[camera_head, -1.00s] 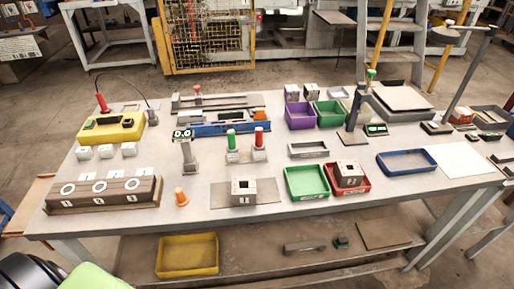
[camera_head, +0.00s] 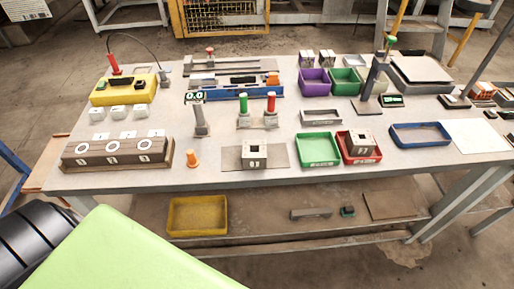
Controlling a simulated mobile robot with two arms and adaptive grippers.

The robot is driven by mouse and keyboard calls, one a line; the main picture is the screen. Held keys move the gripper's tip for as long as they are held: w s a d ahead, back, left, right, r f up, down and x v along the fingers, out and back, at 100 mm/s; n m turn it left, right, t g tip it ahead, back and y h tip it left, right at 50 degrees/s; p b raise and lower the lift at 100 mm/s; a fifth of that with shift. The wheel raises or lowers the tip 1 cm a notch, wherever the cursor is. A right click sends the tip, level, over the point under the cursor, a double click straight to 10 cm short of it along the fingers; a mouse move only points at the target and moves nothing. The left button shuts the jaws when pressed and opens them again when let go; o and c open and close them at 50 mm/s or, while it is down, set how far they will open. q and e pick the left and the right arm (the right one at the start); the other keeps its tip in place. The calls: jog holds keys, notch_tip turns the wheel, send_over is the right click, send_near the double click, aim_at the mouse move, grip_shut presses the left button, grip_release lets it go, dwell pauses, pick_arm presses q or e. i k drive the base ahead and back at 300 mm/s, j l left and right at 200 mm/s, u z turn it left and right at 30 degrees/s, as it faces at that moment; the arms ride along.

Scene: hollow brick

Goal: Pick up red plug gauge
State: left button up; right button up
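The red plug gauge (camera_head: 271,102) stands upright in a small light holder near the middle of the table (camera_head: 330,182). A green plug gauge (camera_head: 243,103) stands upright in a similar holder just left of it. The lower ends of both gauges are hard to make out at this size. A large green and black part of my own arm fills the lower left corner, well in front of and apart from the gauges. Neither gripper shows in the view.
A hollow block (camera_head: 254,156) sits in front of the gauges, and a grey post with a small display (camera_head: 198,118) stands to their left. Green (camera_head: 318,149) and red (camera_head: 375,157) trays lie front right. A blue fixture (camera_head: 237,94) is behind. A yellow bin (camera_head: 197,216) sits on the lower shelf.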

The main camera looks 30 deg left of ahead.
aim_at(271, 110)
jog(key=l+u, duration=0.1)
jog(key=u, duration=0.3)
jog(key=i+l+u, duration=0.1)
jog(key=u, duration=0.3)
jog(key=l, duration=0.1)
